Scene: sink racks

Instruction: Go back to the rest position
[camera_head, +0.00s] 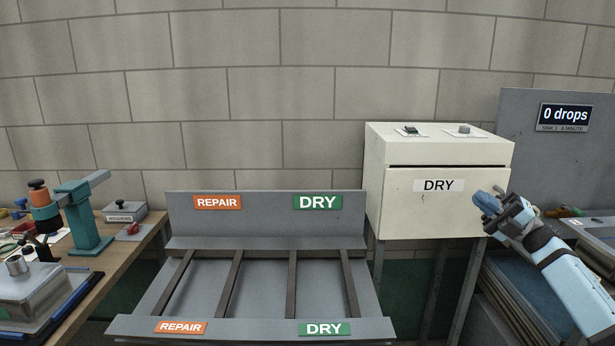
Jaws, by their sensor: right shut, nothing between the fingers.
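My right gripper (484,208) comes in from the right on a light blue arm. It is shut and empty, in front of the lower right side of the cream DRY cabinet (410,210). I cannot tell whether it touches the cabinet. My left gripper is not in view.
A grey rack (265,240) with REPAIR and DRY labels stands in the middle, its slots bare. A wooden workbench (140,240) on the left holds a teal stand (88,230) and tools. A display (565,117) reading "0 drops" is on a grey panel at the right.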

